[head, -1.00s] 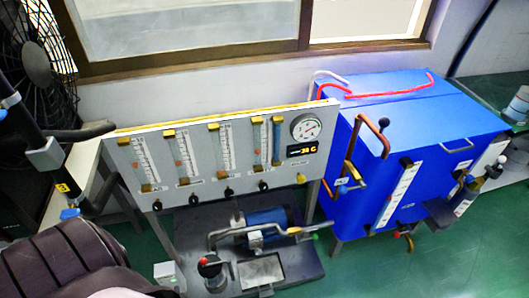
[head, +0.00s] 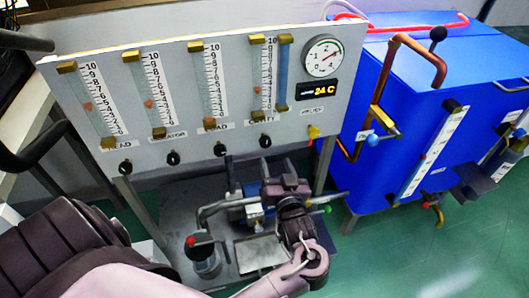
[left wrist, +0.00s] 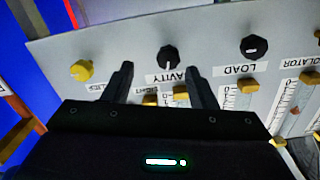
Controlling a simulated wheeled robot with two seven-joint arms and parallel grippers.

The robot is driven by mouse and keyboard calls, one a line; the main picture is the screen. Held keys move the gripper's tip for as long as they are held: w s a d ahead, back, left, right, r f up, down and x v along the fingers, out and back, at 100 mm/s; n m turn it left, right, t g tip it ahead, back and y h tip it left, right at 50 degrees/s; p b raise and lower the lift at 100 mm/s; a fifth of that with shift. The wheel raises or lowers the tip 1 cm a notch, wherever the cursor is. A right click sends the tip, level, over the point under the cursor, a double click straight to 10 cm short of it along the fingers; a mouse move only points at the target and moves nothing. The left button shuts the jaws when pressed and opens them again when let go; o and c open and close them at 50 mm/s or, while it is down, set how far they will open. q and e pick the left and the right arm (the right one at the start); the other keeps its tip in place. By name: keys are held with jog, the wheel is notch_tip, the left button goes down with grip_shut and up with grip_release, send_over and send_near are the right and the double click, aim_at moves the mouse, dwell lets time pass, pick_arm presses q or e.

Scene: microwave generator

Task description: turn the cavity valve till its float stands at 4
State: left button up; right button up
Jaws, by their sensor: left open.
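The cavity valve is a black knob (head: 265,141) under the cavity flowmeter (head: 263,75) on the grey panel. The meter's orange float (head: 258,90) stands low in the tube, roughly near 3; the exact mark is hard to read. In the left wrist view, which shows the panel upside down, the cavity knob (left wrist: 168,57) has a pale pointer line and its CAVITY label beside it. My left gripper (left wrist: 161,78) is open, its two fingers on either side of the knob's line, with the knob just beyond the tips. It also shows in the head view (head: 270,176), below the knob. My right gripper is not in view.
The load knob (left wrist: 251,47) and a yellow relief knob (left wrist: 81,70) flank the cavity knob. A round dial (head: 322,56) and a display (head: 318,91) sit right of the meters. A pump unit (head: 240,215) stands below, a blue cabinet (head: 400,110) at right.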

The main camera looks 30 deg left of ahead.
aim_at(266, 145)
pick_arm(q)
jog(key=shift+n+y, duration=0.3)
jog(key=x, duration=0.2)
jog(key=b+x, duration=0.1)
jog(key=x, duration=0.5)
jog(key=shift+s+a+r, duration=0.25)
jog(key=shift+s+r, duration=0.1)
jog(key=shift+s, duration=0.05)
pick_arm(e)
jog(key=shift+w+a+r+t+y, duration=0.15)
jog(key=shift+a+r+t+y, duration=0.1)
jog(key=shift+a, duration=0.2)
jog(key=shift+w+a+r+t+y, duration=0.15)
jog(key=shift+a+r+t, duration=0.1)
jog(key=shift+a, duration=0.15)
